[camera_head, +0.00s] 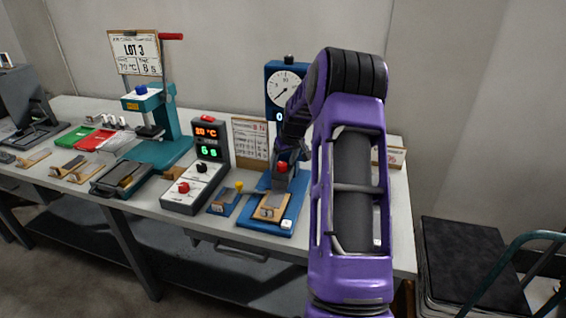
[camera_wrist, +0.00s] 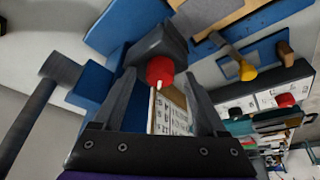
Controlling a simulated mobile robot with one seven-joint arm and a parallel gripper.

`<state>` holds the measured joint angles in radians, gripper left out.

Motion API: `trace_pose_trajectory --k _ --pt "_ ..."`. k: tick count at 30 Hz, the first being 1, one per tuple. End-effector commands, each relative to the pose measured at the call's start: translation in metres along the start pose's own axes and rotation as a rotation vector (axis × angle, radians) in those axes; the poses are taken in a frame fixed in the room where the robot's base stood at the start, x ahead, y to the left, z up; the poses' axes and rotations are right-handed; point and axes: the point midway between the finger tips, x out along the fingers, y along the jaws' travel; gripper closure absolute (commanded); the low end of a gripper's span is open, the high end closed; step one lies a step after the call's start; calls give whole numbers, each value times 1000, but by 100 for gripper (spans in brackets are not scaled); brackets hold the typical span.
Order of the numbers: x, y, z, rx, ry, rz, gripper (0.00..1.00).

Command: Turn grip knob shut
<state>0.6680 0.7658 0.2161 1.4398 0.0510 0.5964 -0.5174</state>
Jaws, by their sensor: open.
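The red grip knob (camera_head: 282,167) sits on a dark clamp block of the blue gauge stand (camera_head: 274,85). In the wrist view the knob (camera_wrist: 160,72) shows a short white mark on its face, and the dark clamp block (camera_wrist: 158,45) is behind it. My gripper (camera_wrist: 159,78) is open, with one finger on each side of the knob. I cannot tell whether either finger touches it. In the head view my gripper (camera_head: 290,152) is small and dark above the stand's base (camera_head: 258,216). The jaw faces under the clamp block are hidden.
A yellow-knobbed lever (camera_head: 239,186) and a wooden sample holder (camera_head: 271,207) are close in front. A control box (camera_head: 197,185) with red and green displays stands to the left, then a teal press (camera_head: 168,128). A paper card (camera_head: 250,138) stands behind. The bench ends at the right.

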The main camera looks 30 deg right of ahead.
Motion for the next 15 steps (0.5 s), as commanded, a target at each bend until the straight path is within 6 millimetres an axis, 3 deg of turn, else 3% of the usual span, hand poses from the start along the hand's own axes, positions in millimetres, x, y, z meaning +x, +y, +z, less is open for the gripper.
trace_pose_trajectory --k 2,12,14,15 --pt "0 0 0 0 0 0 29" --pt "0 0 0 0 -1 0 90" --pt "0 0 0 0 -1 0 100" --pt "0 0 0 0 -1 0 100"
